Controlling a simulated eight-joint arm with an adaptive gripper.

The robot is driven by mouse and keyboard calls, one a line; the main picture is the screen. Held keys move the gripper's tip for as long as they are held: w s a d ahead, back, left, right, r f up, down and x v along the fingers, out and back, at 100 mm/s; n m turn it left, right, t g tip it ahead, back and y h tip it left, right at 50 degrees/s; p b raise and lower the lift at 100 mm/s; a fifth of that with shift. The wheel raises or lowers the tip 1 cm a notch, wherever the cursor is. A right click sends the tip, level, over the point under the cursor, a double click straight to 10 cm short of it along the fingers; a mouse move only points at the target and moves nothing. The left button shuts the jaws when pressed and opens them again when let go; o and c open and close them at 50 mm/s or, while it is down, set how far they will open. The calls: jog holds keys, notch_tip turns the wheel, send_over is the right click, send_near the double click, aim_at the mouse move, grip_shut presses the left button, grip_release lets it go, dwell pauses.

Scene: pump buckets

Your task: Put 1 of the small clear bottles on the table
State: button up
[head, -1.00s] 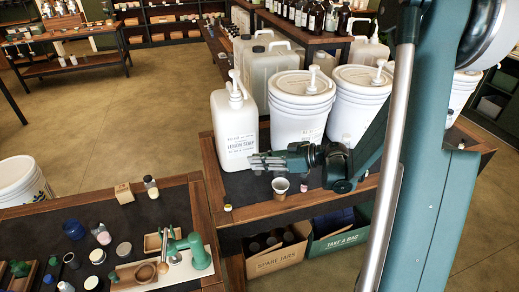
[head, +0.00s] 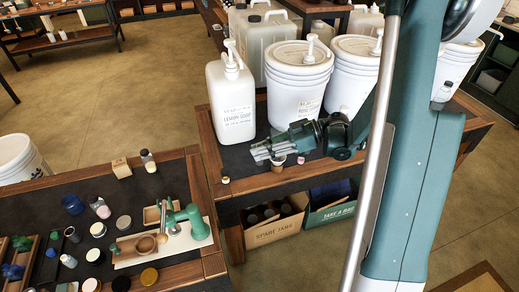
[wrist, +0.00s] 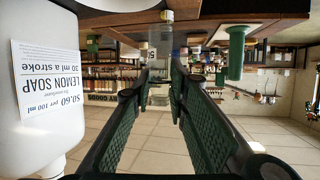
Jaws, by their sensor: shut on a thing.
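My gripper (head: 264,155) is by the front edge of the bucket table (head: 240,196), in front of the lemon soap jug (head: 230,112). In the wrist view its fingers (wrist: 161,85) are close together around a small clear bottle (wrist: 158,66) with a pale label; its outline is hard to make out. The fingers hide this bottle in the head view. A small clear bottle with a dark cap (head: 444,92) stands at the right of the bucket table. On the left table (head: 200,183) stand a dark-capped bottle (head: 148,162) and a small bottle (head: 68,261).
White pump buckets (head: 300,85) stand behind my gripper. A green press (head: 190,222) and several jars crowd the left table. Its back right has bare room.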

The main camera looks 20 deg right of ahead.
aim_at(260, 163)
jog(key=shift+f, duration=0.1)
jog(key=shift+f+b, duration=1.6)
jog(key=shift+f, duration=1.7)
jog(key=shift+f, duration=0.55)
jog(key=o, duration=1)
jog(key=shift+r, duration=0.1)
jog(key=shift+r, duration=4.9)
